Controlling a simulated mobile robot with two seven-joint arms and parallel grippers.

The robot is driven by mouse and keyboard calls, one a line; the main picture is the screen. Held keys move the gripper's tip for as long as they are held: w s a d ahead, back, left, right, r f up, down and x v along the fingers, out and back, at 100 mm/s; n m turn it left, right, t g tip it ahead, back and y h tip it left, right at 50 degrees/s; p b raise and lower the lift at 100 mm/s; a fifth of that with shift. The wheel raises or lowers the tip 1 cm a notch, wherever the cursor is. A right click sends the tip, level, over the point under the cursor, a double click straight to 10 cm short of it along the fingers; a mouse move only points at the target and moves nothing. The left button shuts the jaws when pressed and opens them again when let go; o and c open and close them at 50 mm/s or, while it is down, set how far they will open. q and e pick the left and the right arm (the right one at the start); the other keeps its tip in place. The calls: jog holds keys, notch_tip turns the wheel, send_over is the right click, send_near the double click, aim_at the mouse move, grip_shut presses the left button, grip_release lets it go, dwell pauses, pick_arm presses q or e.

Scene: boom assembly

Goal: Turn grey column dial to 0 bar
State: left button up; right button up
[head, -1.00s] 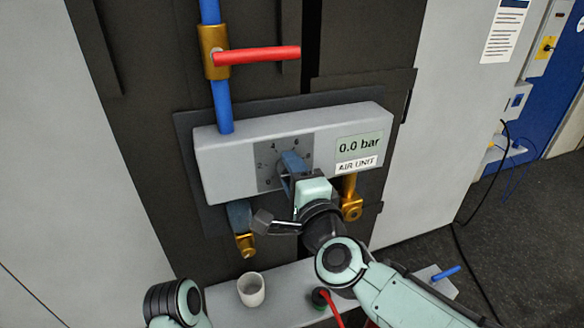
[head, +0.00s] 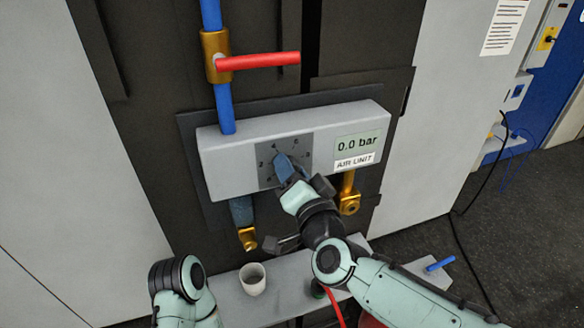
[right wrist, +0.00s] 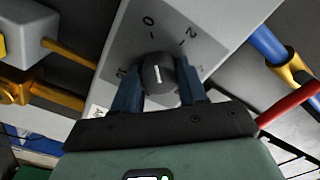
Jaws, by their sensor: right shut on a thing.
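The dial (right wrist: 158,73) is a dark round knob with a white mark, on a numbered plate (head: 266,150) on the front of a grey box (head: 225,160). My right gripper (head: 284,166) is shut on it. The right wrist view shows the knob between the two blue fingers (right wrist: 160,88). The white mark points roughly towards the 0 there. In the head view my gripper hides the knob and the plate's lower part. The display (head: 358,143) on the box reads 0.0 bar. My left arm shows at the bottom left; its gripper is out of view.
A red lever (head: 260,60) sits on a gold valve on the blue pipe (head: 222,105) above the box. Gold fittings (head: 348,195) hang below. A white cup (head: 252,279) stands on the shelf below. A blue rod (head: 440,263) lies at the right.

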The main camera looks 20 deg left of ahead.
pick_arm(q)
jog(key=shift+w+r, duration=0.15)
pick_arm(e)
jog(key=shift+n, duration=0.4)
jog(key=o, duration=1.1)
jog(key=shift+c, duration=0.2)
jog(key=shift+s, duration=0.1)
pick_arm(q)
jog(key=shift+s+f+b, duration=0.5)
jog(key=shift+f, duration=0.2)
jog(key=shift+s+f+b, duration=0.45)
jog(key=shift+f, duration=0.2)
pick_arm(e)
jog(key=v, duration=1.3)
jog(key=shift+d, duration=0.2)
